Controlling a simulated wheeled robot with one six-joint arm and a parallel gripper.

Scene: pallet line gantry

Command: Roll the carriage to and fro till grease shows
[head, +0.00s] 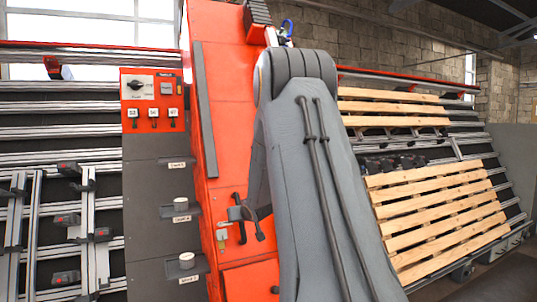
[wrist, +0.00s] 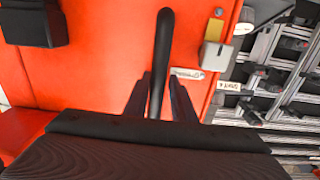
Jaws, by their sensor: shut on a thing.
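The tall orange carriage (head: 222,95) leans against the slanted rail frame in the head view, partly hidden by my grey arm. A black curved handle (wrist: 164,35) stands out from its orange face in the wrist view. My gripper (wrist: 160,98) is shut on this handle, one dark finger on each side of it. In the head view my gripper (head: 240,213) shows low on the carriage, left of my arm. Long metal rails (head: 75,107) run on both sides of the carriage. Whether they carry grease is too small to tell.
A grey cabinet (head: 150,150) with a red switch panel (head: 153,98) stands close left of the carriage, with small labelled shelves. Wooden slatted pallets rest on the frame at right, a lower one (head: 440,216) and an upper one (head: 390,108). A grey block (wrist: 215,56) sits near the handle.

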